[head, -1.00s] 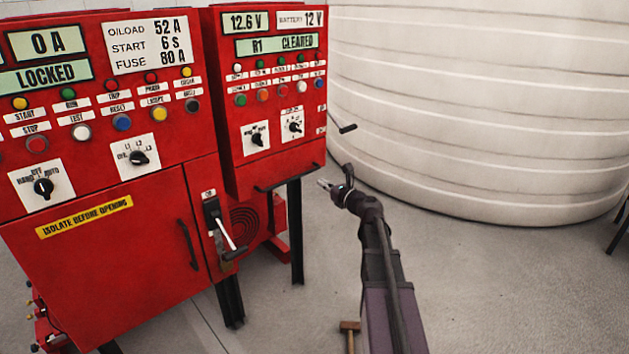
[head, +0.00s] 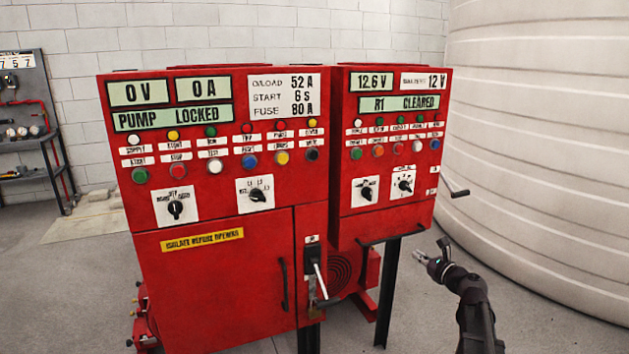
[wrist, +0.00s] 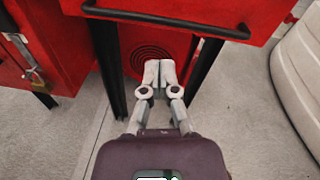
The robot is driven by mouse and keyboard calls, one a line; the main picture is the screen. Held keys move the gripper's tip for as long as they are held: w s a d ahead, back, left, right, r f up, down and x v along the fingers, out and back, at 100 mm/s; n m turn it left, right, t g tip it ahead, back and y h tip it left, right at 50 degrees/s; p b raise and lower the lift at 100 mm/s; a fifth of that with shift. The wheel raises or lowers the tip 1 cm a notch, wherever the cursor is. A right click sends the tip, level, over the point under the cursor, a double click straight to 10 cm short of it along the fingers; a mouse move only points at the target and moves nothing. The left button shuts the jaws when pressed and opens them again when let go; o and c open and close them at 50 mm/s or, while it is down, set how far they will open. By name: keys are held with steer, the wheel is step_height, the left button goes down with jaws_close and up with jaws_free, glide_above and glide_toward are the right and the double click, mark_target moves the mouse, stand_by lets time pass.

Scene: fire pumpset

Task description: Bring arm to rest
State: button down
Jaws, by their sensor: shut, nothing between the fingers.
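My gripper (head: 422,256) is at the end of my dark arm, at the lower right of the head view, in front of and to the right of the smaller red cabinet (head: 345,222). In the wrist view my gripper (wrist: 159,72) is shut and empty. Its fingertips are together and point toward a dark round grille on a red part behind the cabinet's black legs. The fingers look apart from the cabinet, though the exact gap cannot be told.
The large red cabinet (head: 190,290) stands left, its display reading "PUMP LOCKED". A black bar handle (wrist: 165,20) crosses above the fingers. A crank handle (head: 460,193) juts out at right. A white ribbed tank (head: 540,130) stands behind. A shelf (head: 30,142) stands far left.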

steer(key=s+a+f+n+g, duration=0.4)
steer(key=s+a+f+n, duration=0.1)
steer(key=a+n, duration=0.3)
steer(key=s+a+f+n+g, duration=0.5)
steer(key=a+f+n, duration=0.1)
steer(key=a+n, duration=0.15)
steer(key=s+f+n+g+h, duration=0.3)
steer(key=s+n, duration=0.4)
steer(key=s+f+n+g+h, duration=0.35)
steer(key=s+n, duration=0.25)
steer(key=s, duration=0.2)
step_height(320, 180, up, 24)
steer(key=p, duration=2.3)
steer(key=shift+a+h+p, duration=0.3)
steer(key=shift+h+p, duration=0.05)
steer(key=shift+s+n, duration=0.1)
steer(key=shift+n, duration=0.15)
